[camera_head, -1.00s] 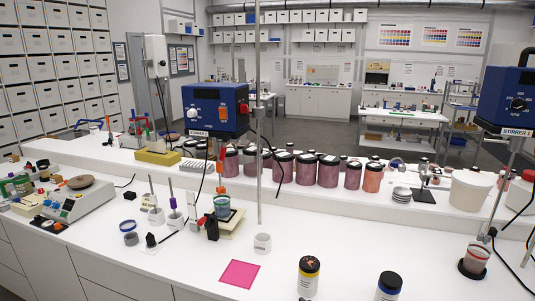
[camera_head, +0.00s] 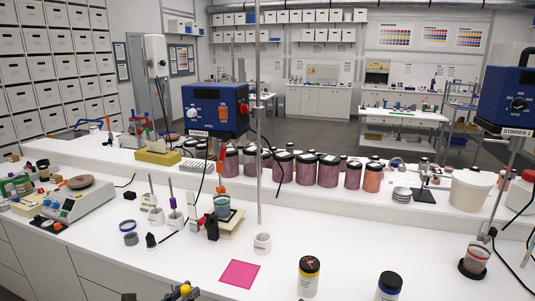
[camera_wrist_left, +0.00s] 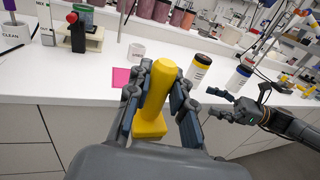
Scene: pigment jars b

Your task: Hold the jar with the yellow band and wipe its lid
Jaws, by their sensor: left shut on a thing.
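The jar with the yellow band (camera_head: 309,278) stands upright on the front bench, with a black lid carrying an orange-brown smear. In the left wrist view this jar (camera_wrist_left: 200,72) stands beyond my left gripper to the right. My left gripper (camera_wrist_left: 160,90) is shut on a yellow handle-like piece (camera_wrist_left: 155,95) with a rounded top and a blocky lower end. In the head view my left gripper (camera_head: 183,294) just enters at the bottom edge, left of the jar and apart from it. My right gripper (camera_wrist_left: 216,101) shows in the left wrist view, fingers spread and empty.
A jar with a blue band (camera_head: 388,287) stands right of the yellow-banded one. A pink square (camera_head: 240,273) lies flat to the left, with a small white cup (camera_head: 262,243) behind it. A stirrer stand (camera_head: 215,108) rises behind. The bench front between is clear.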

